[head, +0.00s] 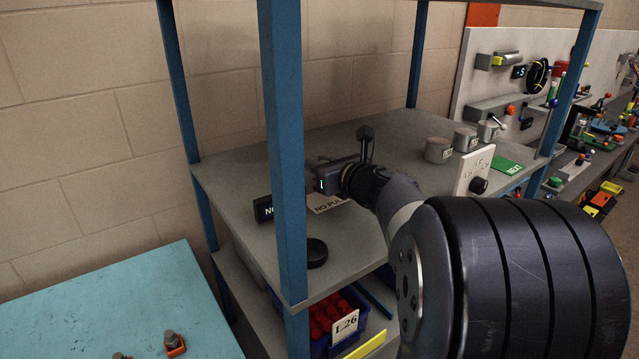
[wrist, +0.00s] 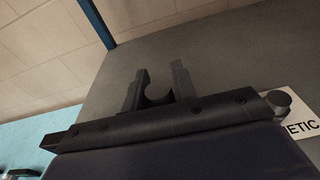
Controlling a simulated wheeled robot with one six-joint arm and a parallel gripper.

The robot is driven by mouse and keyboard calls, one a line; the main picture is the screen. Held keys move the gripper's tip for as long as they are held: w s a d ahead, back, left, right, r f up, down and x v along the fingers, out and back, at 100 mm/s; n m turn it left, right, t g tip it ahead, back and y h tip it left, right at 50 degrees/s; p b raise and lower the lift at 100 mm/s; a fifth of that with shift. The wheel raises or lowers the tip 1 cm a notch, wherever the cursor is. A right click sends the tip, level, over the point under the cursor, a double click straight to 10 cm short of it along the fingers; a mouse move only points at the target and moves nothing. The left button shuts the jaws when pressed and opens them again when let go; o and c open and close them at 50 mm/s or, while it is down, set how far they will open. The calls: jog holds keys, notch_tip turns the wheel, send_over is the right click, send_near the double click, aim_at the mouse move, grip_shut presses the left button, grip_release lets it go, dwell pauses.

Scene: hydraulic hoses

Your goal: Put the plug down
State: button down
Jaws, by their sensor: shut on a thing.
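My gripper (head: 348,160) is over the grey shelf top (head: 240,190), near its back-left part, reaching in from the right. In the wrist view my gripper (wrist: 158,78) shows two dark fingers pointing away from the camera above the grey surface. It is shut on the plug. Whether the plug touches the shelf cannot be told.
A black disc (head: 316,252) lies near the shelf's front edge, beside a blue post (head: 283,150). Grey cylinders (head: 438,150) and a white switch plate (head: 474,170) stand to the right. Bare shelf lies behind.

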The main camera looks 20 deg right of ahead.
aim_at(320, 196)
notch_tip(320, 196, down, 4)
jog(key=shift+r, duration=0.15)
jog(key=shift+b, duration=0.3)
jog(key=shift+f+b, duration=0.4)
jog(key=shift+b, duration=0.05)
jog(key=shift+f, duration=0.25)
jog(key=shift+s, duration=0.1)
